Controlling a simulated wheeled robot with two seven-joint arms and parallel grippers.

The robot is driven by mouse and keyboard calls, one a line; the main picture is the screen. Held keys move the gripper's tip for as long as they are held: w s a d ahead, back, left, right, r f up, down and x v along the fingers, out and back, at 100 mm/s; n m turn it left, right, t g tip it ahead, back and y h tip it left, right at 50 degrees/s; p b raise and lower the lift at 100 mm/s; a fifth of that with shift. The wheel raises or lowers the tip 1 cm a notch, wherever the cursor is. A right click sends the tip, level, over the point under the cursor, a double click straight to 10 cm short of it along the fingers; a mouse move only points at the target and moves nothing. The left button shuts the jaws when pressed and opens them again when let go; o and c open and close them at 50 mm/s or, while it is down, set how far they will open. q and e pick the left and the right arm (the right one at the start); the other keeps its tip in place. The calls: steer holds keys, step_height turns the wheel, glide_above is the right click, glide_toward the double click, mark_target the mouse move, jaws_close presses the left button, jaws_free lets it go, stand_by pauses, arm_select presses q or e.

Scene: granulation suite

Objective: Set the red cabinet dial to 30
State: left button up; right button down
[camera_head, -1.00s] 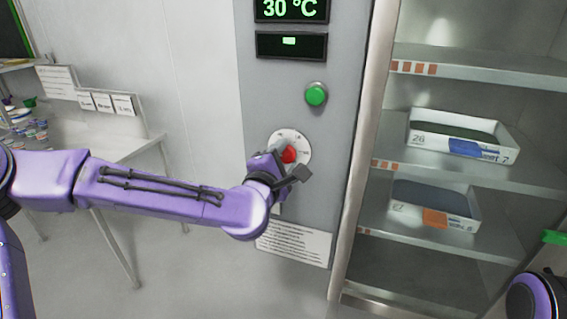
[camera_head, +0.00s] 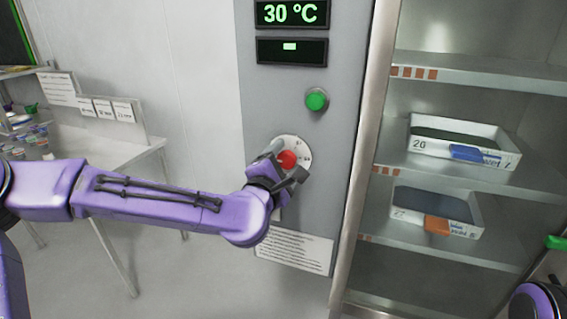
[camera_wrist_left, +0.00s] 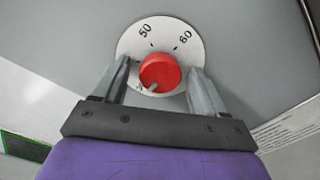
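The red dial (camera_head: 287,160) sits on a white round scale plate on the grey cabinet front (camera_head: 345,120). It also shows in the wrist view (camera_wrist_left: 160,71), where "50" and "60" are readable on the scale and a grey pointer shows at the knob's lower edge. The upper display (camera_head: 290,13) reads 30 °C. My left gripper (camera_head: 285,161) is at the dial, with one finger on each side of the knob. My right gripper is out of view.
A green button (camera_head: 316,99) and a lower dark display (camera_head: 291,50) are above the dial, and a label (camera_head: 295,248) is below. An open shelf unit with two white trays (camera_head: 462,142) (camera_head: 435,212) stands right. A table (camera_head: 110,150) stands left.

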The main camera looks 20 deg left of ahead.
arm_select(q)
steer(key=s+b, duration=0.6)
steer(key=s, duration=0.4)
steer(key=shift+s+a, duration=0.2)
steer(key=shift+s, duration=0.05)
